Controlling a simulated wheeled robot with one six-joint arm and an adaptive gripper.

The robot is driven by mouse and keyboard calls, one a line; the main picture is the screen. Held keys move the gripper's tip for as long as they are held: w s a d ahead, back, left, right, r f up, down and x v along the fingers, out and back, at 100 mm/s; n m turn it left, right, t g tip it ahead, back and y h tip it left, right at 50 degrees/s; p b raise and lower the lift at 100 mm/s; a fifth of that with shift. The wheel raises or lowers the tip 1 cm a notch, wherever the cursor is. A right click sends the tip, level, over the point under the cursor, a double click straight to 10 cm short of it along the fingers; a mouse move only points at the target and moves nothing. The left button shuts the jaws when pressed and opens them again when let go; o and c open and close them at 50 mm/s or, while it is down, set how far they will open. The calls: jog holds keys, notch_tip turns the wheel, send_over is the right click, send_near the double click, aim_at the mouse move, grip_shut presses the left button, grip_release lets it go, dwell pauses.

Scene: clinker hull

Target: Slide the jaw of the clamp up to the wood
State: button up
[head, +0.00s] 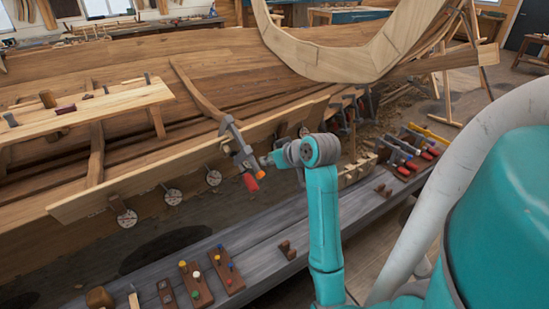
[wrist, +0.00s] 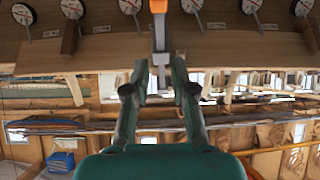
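The clamp (head: 238,147) is a grey metal bar clamp with a red handle, set over the upper edge of the long light plank (head: 150,176) on the hull. I cannot tell how far the jaw is from the wood.
Round dial-like discs (head: 173,196) hang along the plank's lower edge. A grey bench (head: 262,243) stands in front, carrying blocks with coloured pegs (head: 196,284) and several more clamps (head: 401,152). A large curved wooden frame (head: 345,62) rises behind. The bench's middle is mostly free.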

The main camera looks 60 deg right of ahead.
aim_at(250, 152)
jog(key=shift+x, duration=5)
jog(key=shift+c, duration=0.4)
jog(key=shift+w+d+r, duration=0.2)
jog(key=shift+w+d, duration=0.05)
jog(key=shift+w, duration=0.3)
jog(key=shift+w+d+r, duration=0.2)
jog(key=shift+w+r, duration=0.05)
jog(key=shift+w, duration=0.3)
jog(key=shift+w+d+r, duration=0.3)
jog(key=shift+w+r, duration=0.4)
jog(key=shift+s, duration=0.1)
jog(key=shift+s+a+f, duration=0.2)
jog(key=shift+s+f, duration=0.05)
jog(key=shift+s, duration=0.15)
jog(key=shift+o, duration=1.2)
